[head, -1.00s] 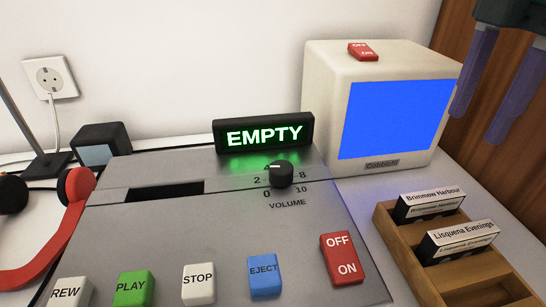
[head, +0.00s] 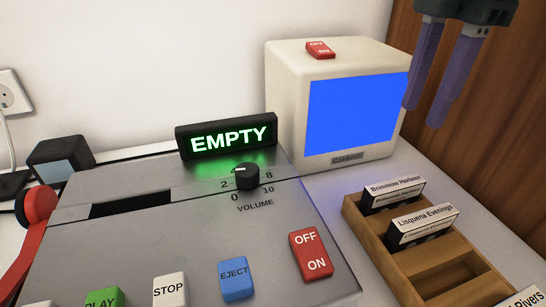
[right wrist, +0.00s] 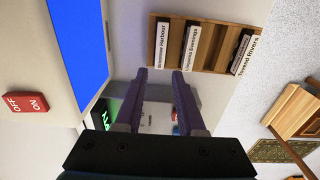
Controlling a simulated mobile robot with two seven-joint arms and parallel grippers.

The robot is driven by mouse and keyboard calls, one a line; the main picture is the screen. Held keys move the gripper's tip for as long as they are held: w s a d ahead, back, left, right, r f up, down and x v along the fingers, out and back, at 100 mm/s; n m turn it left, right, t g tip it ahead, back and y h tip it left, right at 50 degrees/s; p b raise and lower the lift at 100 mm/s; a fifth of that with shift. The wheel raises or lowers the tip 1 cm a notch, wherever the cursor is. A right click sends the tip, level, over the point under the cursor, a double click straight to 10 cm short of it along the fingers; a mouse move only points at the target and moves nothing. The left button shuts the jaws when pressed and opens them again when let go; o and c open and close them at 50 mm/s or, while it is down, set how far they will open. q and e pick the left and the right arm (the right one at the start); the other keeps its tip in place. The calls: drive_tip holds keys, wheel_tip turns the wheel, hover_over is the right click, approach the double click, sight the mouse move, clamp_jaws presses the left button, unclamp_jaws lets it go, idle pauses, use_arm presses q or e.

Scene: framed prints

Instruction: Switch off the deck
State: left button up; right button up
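The grey deck (head: 200,270) lies in front of me. Its display (head: 228,139) is lit green and reads EMPTY. A red rocker switch (head: 311,254) marked OFF at the far end and ON at the near end sits at the deck's right front; I cannot tell which end is pressed. My right gripper (head: 422,115) is open and empty, up at the right beside the monitor, well above and away from the rocker. In the right wrist view its two purple fingers (right wrist: 168,74) stand apart with nothing between them. My left gripper is not in view.
A cream monitor (head: 285,100) with a lit blue screen has its own red OFF/ON rocker (head: 320,50) on top. A wooden rack (head: 400,282) of labelled cassettes stands right of the deck. Blue EJECT (head: 235,279) and white STOP (head: 170,289) keys sit left of the deck's rocker.

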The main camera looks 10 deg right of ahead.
sight(301, 242)
drive_tip(key=shift+t+y, duration=0.3)
drive_tip(key=shift+y, duration=0.6)
drive_tip(key=s+a+r+p, duration=0.1)
drive_tip(key=a, duration=0.1)
drive_tip(key=s+a+r+p, duration=0.1)
drive_tip(key=a, duration=0.2)
drive_tip(key=s+a+r+p, duration=0.1)
drive_tip(key=s+a+r, duration=0.1)
drive_tip(key=shift+a, duration=0.35)
drive_tip(key=c, duration=0.4)
drive_tip(key=shift+y, duration=0.7)
drive_tip(key=s+a, duration=0.1)
drive_tip(key=s+a+r+p, duration=0.1)
drive_tip(key=s+a, duration=0.2)
drive_tip(key=shift+s+a+r+p, duration=0.15)
drive_tip(key=shift+a+r+p, duration=0.15)
drive_tip(key=shift+r, duration=0.05)
clamp_jaws()
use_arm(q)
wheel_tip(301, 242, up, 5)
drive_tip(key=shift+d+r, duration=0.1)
use_arm(e)
drive_tip(key=shift+f, duration=0.15)
